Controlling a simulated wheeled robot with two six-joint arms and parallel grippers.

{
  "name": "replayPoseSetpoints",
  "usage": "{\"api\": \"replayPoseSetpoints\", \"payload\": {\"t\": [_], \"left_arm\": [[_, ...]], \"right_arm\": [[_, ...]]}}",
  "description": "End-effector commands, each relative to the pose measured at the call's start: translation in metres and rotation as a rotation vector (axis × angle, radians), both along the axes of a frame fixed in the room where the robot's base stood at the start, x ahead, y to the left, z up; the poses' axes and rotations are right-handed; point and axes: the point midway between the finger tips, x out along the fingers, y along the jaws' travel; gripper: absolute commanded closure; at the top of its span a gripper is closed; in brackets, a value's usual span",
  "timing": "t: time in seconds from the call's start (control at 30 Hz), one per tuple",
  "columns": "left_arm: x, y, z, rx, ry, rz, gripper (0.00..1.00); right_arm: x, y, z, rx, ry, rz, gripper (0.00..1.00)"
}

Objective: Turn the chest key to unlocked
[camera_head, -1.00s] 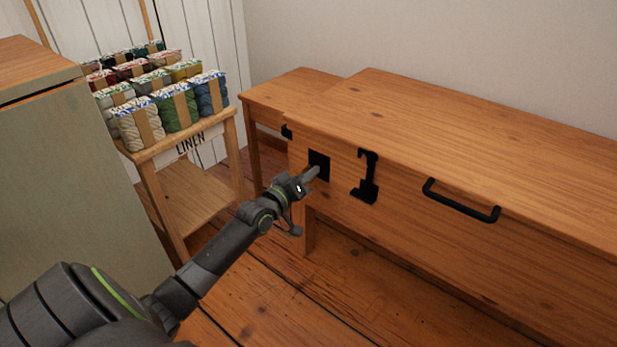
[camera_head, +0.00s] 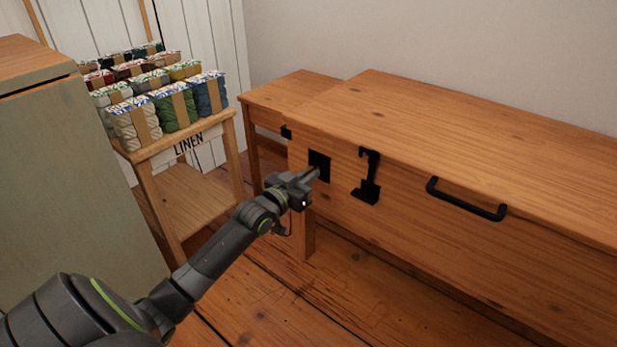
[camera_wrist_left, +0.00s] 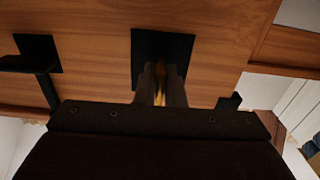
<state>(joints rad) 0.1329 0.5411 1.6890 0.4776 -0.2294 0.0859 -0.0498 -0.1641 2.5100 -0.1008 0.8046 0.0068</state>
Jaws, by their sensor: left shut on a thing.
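The wooden chest (camera_head: 450,120) has a square black lock plate (camera_head: 318,158) on its front, left of the black latch (camera_head: 369,177). My left gripper (camera_head: 316,173) is at the lock plate with its fingers pointing into it. In the left wrist view the fingers (camera_wrist_left: 160,88) are shut on a brass-coloured key (camera_wrist_left: 160,80) in front of the black plate (camera_wrist_left: 163,45). Most of the key is hidden between the fingers, so its exact angle cannot be told. My right gripper is not in view.
A black handle (camera_head: 467,200) sticks out from the chest front, right of the latch. A wooden stand (camera_head: 150,158) labelled LINEN, carrying several yarn bundles (camera_head: 174,108), stands left of the chest. A grey-green cabinet (camera_head: 70,180) is at the left. The floor below is clear.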

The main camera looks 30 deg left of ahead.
Motion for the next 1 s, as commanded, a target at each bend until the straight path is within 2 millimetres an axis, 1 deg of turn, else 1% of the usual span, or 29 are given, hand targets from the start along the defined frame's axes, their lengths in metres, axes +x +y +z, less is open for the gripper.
{"api": "replayPoseSetpoints", "payload": {"t": [0.57,0.6,0.7,1.0], "left_arm": [[-0.0006,0.0001,-0.0019,0.026,0.002,0.001,1.00],[-0.0006,0.0001,-0.0018,0.026,0.002,0.001,0.86],[-0.0005,0.0001,-0.0015,0.026,0.001,0.000,0.73],[-0.0005,0.0000,-0.0005,0.026,-0.001,0.000,0.72]], "right_arm": [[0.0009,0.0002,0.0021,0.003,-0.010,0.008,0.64],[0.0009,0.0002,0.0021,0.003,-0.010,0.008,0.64],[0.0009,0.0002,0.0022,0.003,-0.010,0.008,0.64],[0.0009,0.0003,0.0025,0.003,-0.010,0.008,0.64]]}}
